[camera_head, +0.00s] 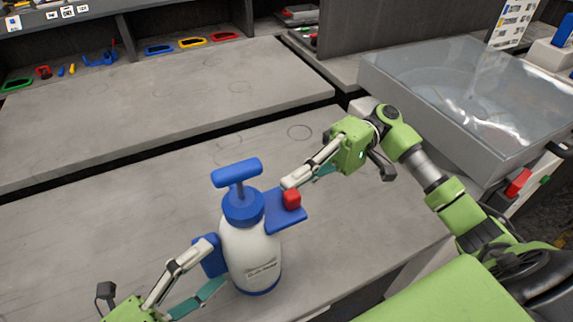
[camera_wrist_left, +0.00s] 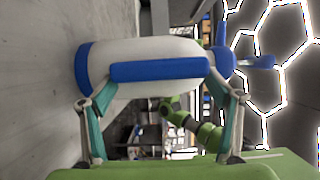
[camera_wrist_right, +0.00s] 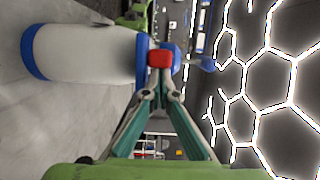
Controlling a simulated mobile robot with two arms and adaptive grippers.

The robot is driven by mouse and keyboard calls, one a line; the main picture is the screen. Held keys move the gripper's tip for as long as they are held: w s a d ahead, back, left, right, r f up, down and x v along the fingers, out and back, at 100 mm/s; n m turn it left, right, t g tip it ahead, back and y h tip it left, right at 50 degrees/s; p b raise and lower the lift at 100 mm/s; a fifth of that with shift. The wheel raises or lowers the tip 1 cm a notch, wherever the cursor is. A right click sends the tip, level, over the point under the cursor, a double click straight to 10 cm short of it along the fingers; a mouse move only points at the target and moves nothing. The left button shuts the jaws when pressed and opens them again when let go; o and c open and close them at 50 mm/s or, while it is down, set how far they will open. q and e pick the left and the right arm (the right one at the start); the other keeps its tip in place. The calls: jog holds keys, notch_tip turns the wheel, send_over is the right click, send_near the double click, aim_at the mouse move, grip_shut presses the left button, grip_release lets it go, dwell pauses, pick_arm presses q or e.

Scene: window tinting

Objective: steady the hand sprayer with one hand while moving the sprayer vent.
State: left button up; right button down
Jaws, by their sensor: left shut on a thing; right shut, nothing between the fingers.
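The hand sprayer (camera_head: 250,255) stands upright on the grey table, a white bottle with a blue base, collar and pump handle (camera_head: 237,172). The red sprayer vent (camera_head: 292,199) sits on the blue piece at its upper right. My left gripper (camera_head: 213,265) is shut on the sprayer at its left side, across the blue side grip; the left wrist view shows this grip (camera_wrist_left: 160,70) between the fingers. My right gripper (camera_head: 289,184) is shut and empty, its fingertips at the red vent. In the right wrist view the vent (camera_wrist_right: 160,59) is just beyond the fingertips; contact is unclear.
The grey table (camera_head: 120,230) is clear around the sprayer. A second grey worktop (camera_head: 150,110) lies behind a dark gap, with small coloured tools along its back. A transparent-covered box (camera_head: 470,95) stands at the right, behind my right arm.

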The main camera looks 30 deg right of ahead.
jog(key=shift+s, duration=0.75)
pick_arm(q)
jog(key=shift+w, duration=0.1)
pick_arm(e)
jog(key=shift+w+r, duration=0.1)
jog(key=w+d, duration=0.6)
jog(key=d, duration=0.3)
jog(key=shift+w+d, duration=0.25)
jog(key=shift+d, duration=0.1)
pick_arm(q)
jog(key=o, duration=1.8)
jog(key=shift+c, duration=0.2)
jog(key=shift+c, duration=0.4)
